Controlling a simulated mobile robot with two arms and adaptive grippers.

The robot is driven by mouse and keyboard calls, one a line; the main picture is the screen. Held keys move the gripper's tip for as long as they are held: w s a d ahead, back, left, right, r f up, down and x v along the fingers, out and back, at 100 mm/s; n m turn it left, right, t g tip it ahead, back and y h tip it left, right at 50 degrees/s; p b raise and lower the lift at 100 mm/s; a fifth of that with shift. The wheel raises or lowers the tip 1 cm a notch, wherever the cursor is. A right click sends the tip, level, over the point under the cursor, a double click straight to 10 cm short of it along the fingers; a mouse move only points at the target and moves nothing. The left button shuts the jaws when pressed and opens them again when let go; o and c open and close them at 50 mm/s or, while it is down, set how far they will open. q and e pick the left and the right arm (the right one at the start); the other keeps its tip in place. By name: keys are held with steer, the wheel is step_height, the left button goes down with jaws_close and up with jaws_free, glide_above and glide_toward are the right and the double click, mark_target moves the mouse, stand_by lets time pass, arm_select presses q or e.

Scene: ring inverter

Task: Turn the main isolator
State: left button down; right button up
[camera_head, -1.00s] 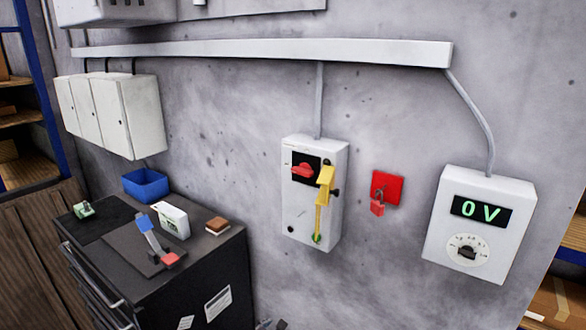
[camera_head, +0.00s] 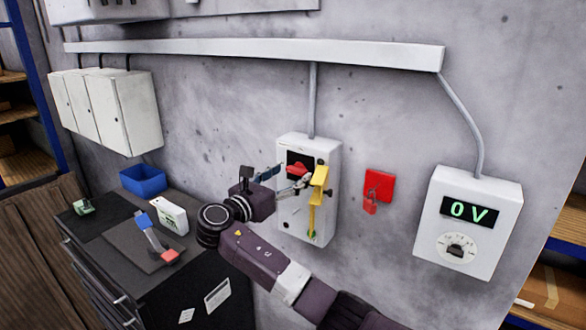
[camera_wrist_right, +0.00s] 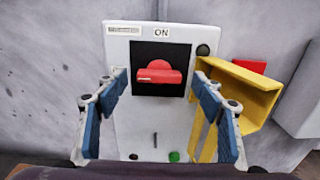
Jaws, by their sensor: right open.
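The main isolator is a white wall box (camera_head: 312,148) with a red rotary handle (camera_head: 297,168) on a black plate. In the right wrist view the red handle (camera_wrist_right: 159,73) lies roughly horizontal under the label "ON" (camera_wrist_right: 161,33). A yellow part (camera_head: 319,190) hangs on the right side of the box; it also shows in the right wrist view (camera_wrist_right: 245,88). My right gripper (camera_head: 283,178) is open in front of the box. In the right wrist view its blue-padded fingers (camera_wrist_right: 160,112) stand either side of the handle, apart from it. My left gripper is not in view.
A red wall plate with a red padlock (camera_head: 376,187) hangs right of the isolator. A white meter box (camera_head: 490,200) reads 0 V, with a dial below. A black cabinet (camera_head: 190,285) holds a blue bin (camera_head: 144,181) and small items. Grey conduit runs above.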

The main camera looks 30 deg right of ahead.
steer(key=shift+x, duration=0.85)
steer(key=shift+w+d, duration=0.1)
steer(key=shift+c, duration=0.3)
steer(key=c, duration=1.1)
